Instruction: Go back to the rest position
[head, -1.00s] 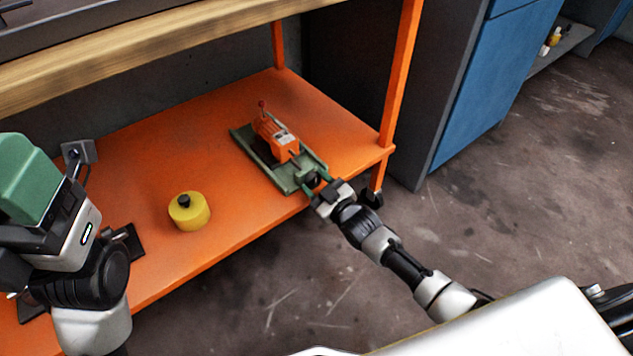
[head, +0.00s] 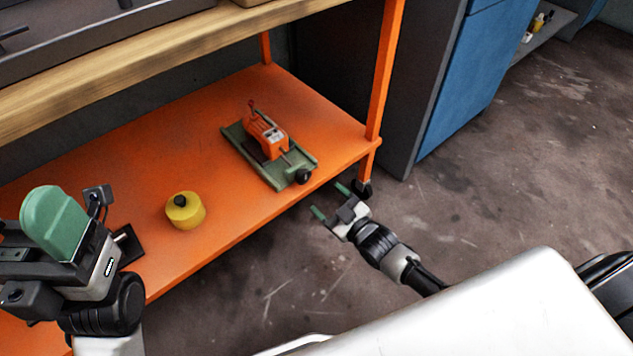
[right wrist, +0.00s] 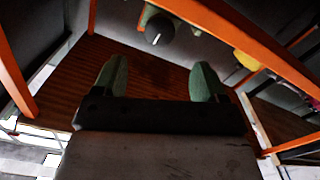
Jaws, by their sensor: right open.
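My right gripper (head: 331,201) is open and empty in the head view, over the floor just in front of the orange shelf's front edge. Its two green fingertips stand apart, and they also show apart in the right wrist view (right wrist: 153,80). My left gripper (head: 55,222) is at the left of the head view, with a green finger part pointing up. Its opening cannot be made out. An orange device (head: 266,136) sits on a green base (head: 280,176) with a black round knob on the shelf, clear of both grippers.
A yellow round container (head: 186,211) with a black cap stands on the orange shelf (head: 130,165). An orange post (head: 383,75) rises at the shelf's right corner. A wooden worktop (head: 150,62) lies above. A blue cabinet (head: 475,75) stands at right; the floor (head: 520,190) is open.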

